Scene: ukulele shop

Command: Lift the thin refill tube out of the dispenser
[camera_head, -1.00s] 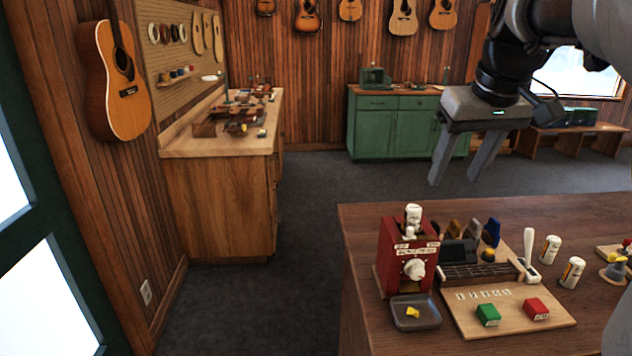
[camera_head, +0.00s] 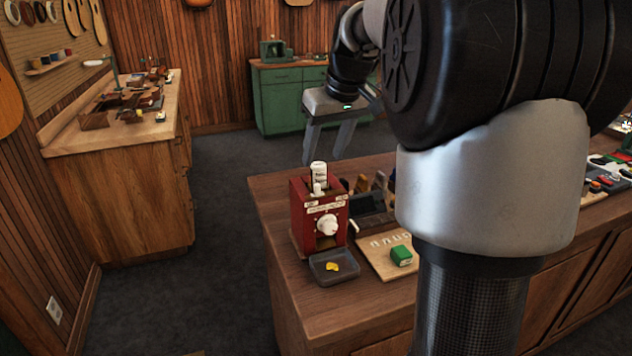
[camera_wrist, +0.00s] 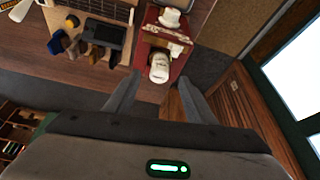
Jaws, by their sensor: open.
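The red dispenser (camera_head: 310,218) stands upright near the counter's left end, with a white knob on its front. A white refill tube (camera_head: 318,172) with dark print stands up out of its top. A shorter white piece is in front of the tube. My gripper (camera_head: 322,160) is open and empty, pointing down above and behind the dispenser in the head view. In the wrist view the tube (camera_wrist: 159,72) shows nearly end-on, in line with the gap between my fingertips (camera_wrist: 157,80). I cannot tell how far they are from it. The tube's lower part is hidden inside the dispenser.
A grey tray (camera_head: 334,266) with a yellow piece sits in front of the dispenser. A wooden board (camera_head: 376,262) with a green block (camera_head: 402,256) and a dark-screened device (camera_head: 374,222) stand close to its right. My arm hides much of the counter further right.

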